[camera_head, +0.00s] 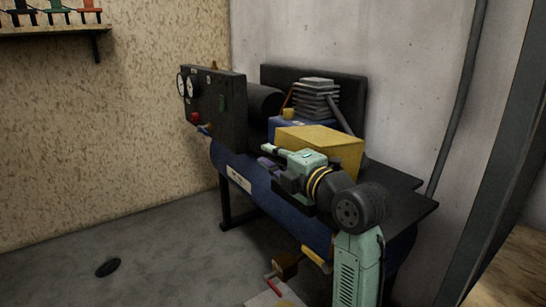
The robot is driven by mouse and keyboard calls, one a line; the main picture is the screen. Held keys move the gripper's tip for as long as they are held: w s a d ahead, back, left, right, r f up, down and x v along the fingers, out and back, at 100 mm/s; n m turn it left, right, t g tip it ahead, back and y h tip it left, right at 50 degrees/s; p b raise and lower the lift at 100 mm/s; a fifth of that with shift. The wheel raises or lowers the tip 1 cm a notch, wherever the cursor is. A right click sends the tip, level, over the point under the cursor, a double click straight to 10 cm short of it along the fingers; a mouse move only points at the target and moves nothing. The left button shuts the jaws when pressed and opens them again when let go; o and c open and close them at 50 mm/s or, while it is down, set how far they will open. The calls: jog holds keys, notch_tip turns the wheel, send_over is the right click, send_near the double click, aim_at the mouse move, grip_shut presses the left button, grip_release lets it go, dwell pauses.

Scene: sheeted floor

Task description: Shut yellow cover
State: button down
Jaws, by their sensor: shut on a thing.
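The yellow cover (325,140) is a box-shaped piece on top of the blue compressor, at the middle right of the view. Its broad top face shows, and its lower front is partly hidden behind my wrist. My gripper (268,160) is at the cover's front left side, in front of the black panel's right end. It is shut on the yellow cover, as far as I can tell; the contact itself is small and partly hidden by my wrist. I cannot tell how far the cover is swung.
The compressor has a blue tank (260,188), a black gauge panel (215,108) and a grey finned pump head (316,98). Walls stand close behind and at left. A shelf (45,29) is at upper left. The floor (150,245) at left is open except for a dark disc (108,267).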

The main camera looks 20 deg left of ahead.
jog(key=c, duration=1.7)
grip_release()
jog(key=shift+o, duration=0.2)
